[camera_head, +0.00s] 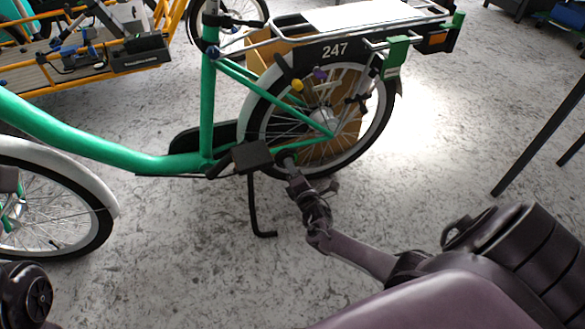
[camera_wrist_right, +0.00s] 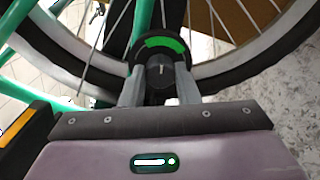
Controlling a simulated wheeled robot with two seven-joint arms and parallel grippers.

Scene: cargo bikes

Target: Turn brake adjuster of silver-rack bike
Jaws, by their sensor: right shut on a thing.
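The green bike (camera_head: 120,152) with a silver rack (camera_head: 375,18) stands side-on in the head view, with 247 on its dark side panel. In the right wrist view, the brake adjuster (camera_wrist_right: 160,70) is a round dark knob with a pale pointer line and a green arc behind its upper edge. My right gripper (camera_head: 289,167) reaches the lower left of the rear wheel. Its grey fingers (camera_wrist_right: 159,88) stand on either side of the knob and are shut on it. In the head view the knob is too small to make out. My left gripper is out of view.
The rear wheel's tyre (camera_wrist_right: 225,82) and spokes are close around my right gripper. A black kickstand (camera_head: 255,210) and a pedal (camera_head: 252,156) are just left of it. A yellow cargo bike (camera_head: 60,80) stands behind at left. Dark table legs (camera_head: 540,135) are at right.

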